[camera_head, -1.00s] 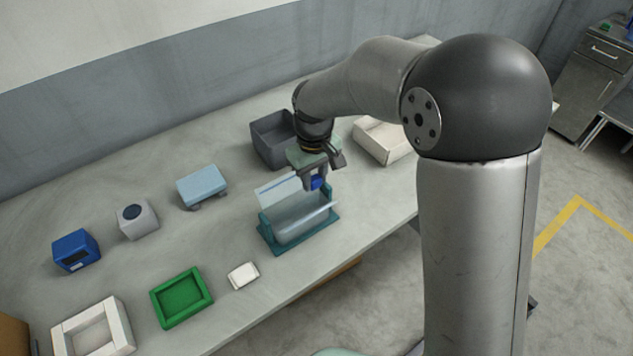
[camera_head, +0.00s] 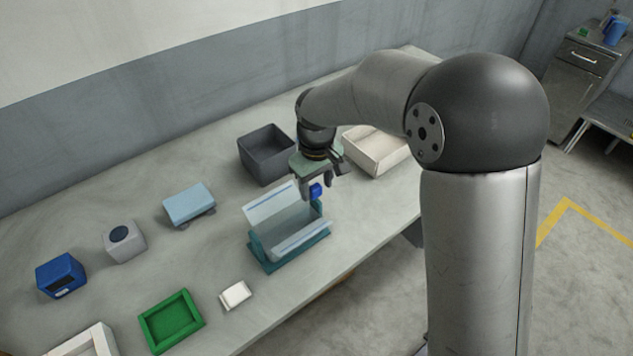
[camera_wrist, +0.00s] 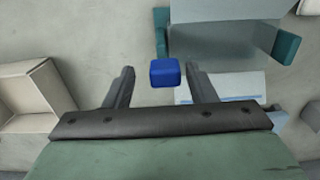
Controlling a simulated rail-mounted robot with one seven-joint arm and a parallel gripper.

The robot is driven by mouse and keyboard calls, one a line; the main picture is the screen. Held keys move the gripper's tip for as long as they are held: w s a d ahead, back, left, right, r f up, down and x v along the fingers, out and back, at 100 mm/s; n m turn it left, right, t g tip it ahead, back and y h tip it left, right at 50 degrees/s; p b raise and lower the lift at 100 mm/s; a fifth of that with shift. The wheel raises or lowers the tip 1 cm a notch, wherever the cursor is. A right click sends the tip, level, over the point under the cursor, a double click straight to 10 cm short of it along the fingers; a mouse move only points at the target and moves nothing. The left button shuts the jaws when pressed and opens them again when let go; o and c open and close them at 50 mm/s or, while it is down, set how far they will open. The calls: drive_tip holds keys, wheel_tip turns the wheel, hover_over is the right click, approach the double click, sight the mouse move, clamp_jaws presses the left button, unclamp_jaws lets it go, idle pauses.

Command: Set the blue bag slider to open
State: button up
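The blue slider (camera_head: 316,190) sits at the right end of a clear bag (camera_head: 285,225) in a teal holder (camera_head: 262,258). The bag's two edges stand apart along its length. My gripper (camera_head: 317,184) is above the slider, its fingers spread. In the wrist view the slider (camera_wrist: 164,73) shows between the open fingers (camera_wrist: 160,72), with a visible gap on each side. The bag's pale panels (camera_wrist: 222,42) and a teal end post (camera_wrist: 285,46) show to the right there. Whether the slider touches the bag's end is hard to tell.
A light blue block (camera_head: 189,203), grey block (camera_head: 124,240), blue box (camera_head: 61,275), green tray (camera_head: 171,320) and small white block (camera_head: 236,295) lie left and front.

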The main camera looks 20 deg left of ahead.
sight(317, 186)
drive_tip(key=shift+r, duration=0.1)
wheel_tip(317, 186, up, 17)
drive_tip(key=b, duration=0.1)
drive_tip(key=shift+r+b, duration=0.15)
drive_tip(key=shift+b, duration=0.2)
drive_tip(key=shift+d, duration=0.1)
drive_tip(key=s+d+f+m, duration=0.2)
drive_tip(key=s+d, duration=0.1)
drive_tip(key=d, duration=0.5)
drive_tip(key=s+d+f+m, duration=0.1)
drive_tip(key=s+d+m, duration=0.15)
drive_tip(key=d, duration=0.55)
drive_tip(key=s+d+f+m, duration=0.6)
drive_tip(key=s+d+f, duration=0.3)
drive_tip(key=s+d, duration=0.3)
drive_tip(key=s, duration=0.3)
drive_tip(key=shift+d+f+t, duration=0.3)
drive_tip(key=shift+d+f, duration=0.05)
drive_tip(key=shift+f, duration=0.05)
